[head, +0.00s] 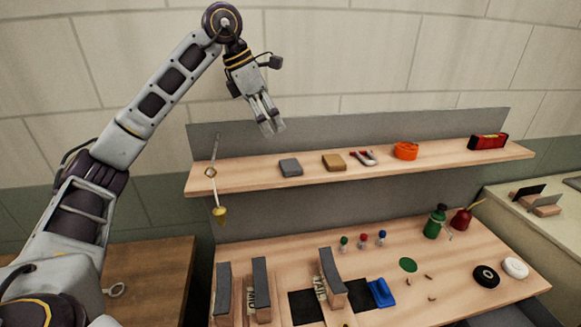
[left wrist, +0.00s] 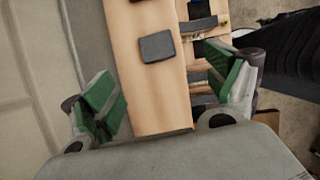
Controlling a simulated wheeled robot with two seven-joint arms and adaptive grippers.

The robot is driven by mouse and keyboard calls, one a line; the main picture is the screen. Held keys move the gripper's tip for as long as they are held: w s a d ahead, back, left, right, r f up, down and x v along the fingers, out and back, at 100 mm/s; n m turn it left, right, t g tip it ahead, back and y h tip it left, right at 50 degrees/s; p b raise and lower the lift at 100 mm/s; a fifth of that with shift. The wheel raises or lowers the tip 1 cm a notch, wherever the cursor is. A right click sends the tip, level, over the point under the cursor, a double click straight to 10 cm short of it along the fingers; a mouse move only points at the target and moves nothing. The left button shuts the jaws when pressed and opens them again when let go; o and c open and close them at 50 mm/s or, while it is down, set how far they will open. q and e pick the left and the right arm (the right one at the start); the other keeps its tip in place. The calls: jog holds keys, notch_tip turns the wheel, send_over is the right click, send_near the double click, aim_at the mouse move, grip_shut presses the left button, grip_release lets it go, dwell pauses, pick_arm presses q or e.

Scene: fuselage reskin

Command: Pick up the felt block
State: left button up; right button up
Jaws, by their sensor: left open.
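A flat dark grey block (head: 291,167), which looks like the felt block, lies on the wooden shelf (head: 240,179). A tan block (head: 334,162) lies on the shelf to its right. In the left wrist view the grey block (left wrist: 157,47) lies beyond the fingers, on the pale wood strip. My left gripper (head: 271,126) hangs above the shelf, pointing down, in front of the grey back panel. Its green-padded fingers (left wrist: 165,88) are spread with nothing between them. The gripper is apart from the grey block. My right gripper is not in view.
A horseshoe magnet (head: 364,157), an orange roll (head: 405,151) and a red level (head: 488,142) share the shelf. A plumb bob (head: 220,214) hangs at its left end. Below, the bench holds curved ribs, small bottles, a green can (head: 435,222) and tape rolls.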

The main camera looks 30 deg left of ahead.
pick_arm(q)
jog(key=f, duration=0.1)
send_over(291, 164)
jog(key=s+a, duration=0.2)
jog(key=shift+d+f, duration=0.2)
jog(key=shift+f, duration=3.35)
jog(key=shift+w+f, duration=0.1)
jog(key=shift+f, duration=0.05)
jog(key=shift+p+x, duration=0.8)
jog(key=shift+x, duration=1.7)
jog(key=shift+w+a, duration=0.15)
jog(key=c, duration=0.9)
